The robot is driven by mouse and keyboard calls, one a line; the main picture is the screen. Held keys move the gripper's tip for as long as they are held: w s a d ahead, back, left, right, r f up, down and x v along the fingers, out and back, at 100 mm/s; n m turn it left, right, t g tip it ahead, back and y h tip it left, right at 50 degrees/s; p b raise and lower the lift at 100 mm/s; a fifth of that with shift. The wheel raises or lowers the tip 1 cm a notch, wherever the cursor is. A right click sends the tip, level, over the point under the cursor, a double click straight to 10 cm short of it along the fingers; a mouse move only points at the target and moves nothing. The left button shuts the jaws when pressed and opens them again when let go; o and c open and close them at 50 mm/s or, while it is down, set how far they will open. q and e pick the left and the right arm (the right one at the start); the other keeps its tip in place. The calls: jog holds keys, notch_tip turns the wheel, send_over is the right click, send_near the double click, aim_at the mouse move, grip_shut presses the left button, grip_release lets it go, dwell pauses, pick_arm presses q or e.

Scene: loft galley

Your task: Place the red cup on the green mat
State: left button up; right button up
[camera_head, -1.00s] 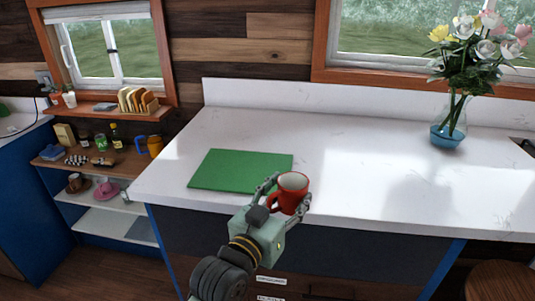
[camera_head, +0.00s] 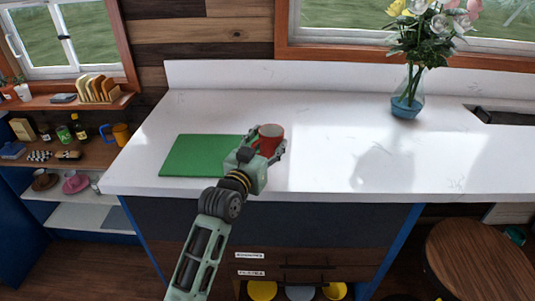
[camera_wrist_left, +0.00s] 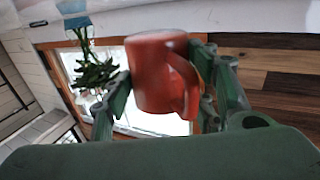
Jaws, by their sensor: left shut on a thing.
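The red cup (camera_head: 270,138) is held upright in my left gripper (camera_head: 268,148), at the right edge of the green mat in the head view. The red cup also fills the middle of the left wrist view (camera_wrist_left: 158,72), with its handle to the right and a finger on each side. The green mat (camera_head: 190,156) lies flat on the white counter, and its right part is hidden behind my gripper. I cannot tell how high the cup is above the counter. My right gripper is not in view.
A glass vase of flowers (camera_head: 406,103) stands on the counter (camera_head: 340,140) at the back right. The counter is clear between the mat and the vase. Shelves with cups and bottles are at the left. A round wooden stool (camera_head: 480,262) is at the lower right.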

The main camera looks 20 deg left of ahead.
aim_at(268, 156)
pick_arm(q)
jog(key=shift+w+f+p, duration=0.15)
jog(key=shift+f+p, duration=0.25)
jog(key=shift+f, duration=1.65)
jog(key=shift+f, duration=0.2)
jog(key=o, duration=1.3)
